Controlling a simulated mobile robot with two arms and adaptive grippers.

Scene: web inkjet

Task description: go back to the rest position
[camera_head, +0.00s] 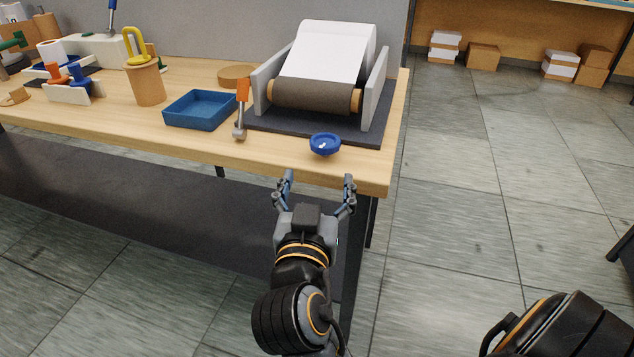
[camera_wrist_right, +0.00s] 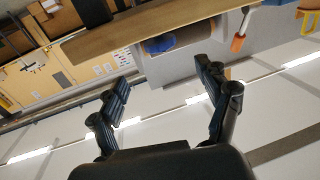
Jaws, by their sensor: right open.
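My right gripper (camera_head: 319,177) is open and empty, its two fingers spread apart. It is in front of the wooden table (camera_head: 180,144), near the table's front right corner, pointing toward the front edge. A round blue knob-like piece (camera_head: 324,144) lies on the table just beyond the fingertips, apart from them. In the right wrist view the open fingers of the right gripper (camera_wrist_right: 163,72) have nothing between them; the table's edge (camera_wrist_right: 130,32) and the blue piece (camera_wrist_right: 172,41) show beyond. My left gripper is not in view.
A roller unit with white paper (camera_head: 325,55) stands on a dark mat beyond the blue piece. An orange-handled tool (camera_head: 241,105) and a blue tray (camera_head: 200,110) are left of it. The tiled floor (camera_head: 490,180) right of the table is mostly free.

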